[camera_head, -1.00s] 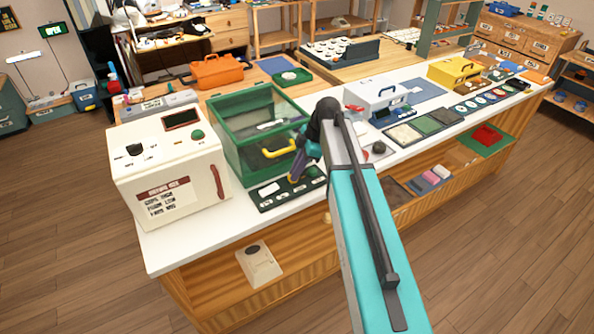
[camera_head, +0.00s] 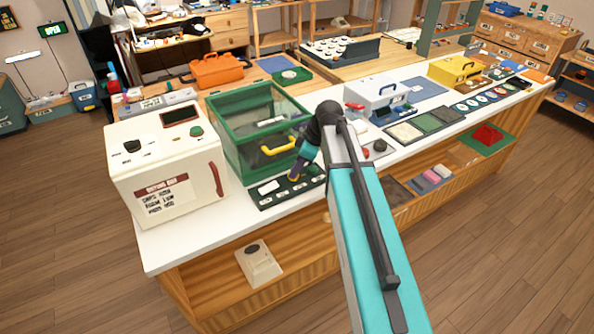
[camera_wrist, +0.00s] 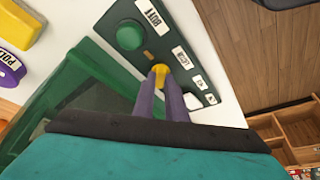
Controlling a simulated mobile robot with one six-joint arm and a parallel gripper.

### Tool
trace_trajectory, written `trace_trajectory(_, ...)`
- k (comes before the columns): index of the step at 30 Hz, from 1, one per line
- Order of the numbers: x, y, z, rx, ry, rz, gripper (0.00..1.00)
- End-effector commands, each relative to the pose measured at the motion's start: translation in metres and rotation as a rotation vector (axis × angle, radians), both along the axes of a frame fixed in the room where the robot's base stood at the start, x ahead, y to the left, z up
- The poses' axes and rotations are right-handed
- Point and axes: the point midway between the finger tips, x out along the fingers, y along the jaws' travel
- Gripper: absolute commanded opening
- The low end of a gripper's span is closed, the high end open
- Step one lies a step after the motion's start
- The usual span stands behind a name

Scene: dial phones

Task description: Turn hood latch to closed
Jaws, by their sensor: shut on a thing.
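The hood (camera_head: 226,151) is a green-framed box with clear sides and a yellow handle (camera_head: 279,149) on its front, left of centre on the white counter. A dark panel (camera_head: 262,204) with white labels lies in front of it. In the wrist view, the panel (camera_wrist: 138,62) carries a small yellow latch knob (camera_wrist: 160,70). My gripper (camera_head: 293,178) points down at the panel. In the wrist view, its purple fingers (camera_wrist: 160,88) are shut on the yellow knob. The fingers partly hide the knob, and its exact setting cannot be read.
A cream box (camera_head: 168,165) with a red handle stands left of the hood. A white case (camera_head: 381,98) stands to the right behind my arm. A green round button (camera_wrist: 129,36) sits near the knob. Bare counter (camera_head: 230,213) lies left of the panel.

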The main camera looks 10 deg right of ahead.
Motion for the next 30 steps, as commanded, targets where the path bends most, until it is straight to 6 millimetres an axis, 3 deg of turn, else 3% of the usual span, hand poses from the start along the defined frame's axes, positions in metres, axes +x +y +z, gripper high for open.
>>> trace_trajectory(30,-0.0037,0.0072,0.0018,0.002,-0.008,-0.800,0.00)
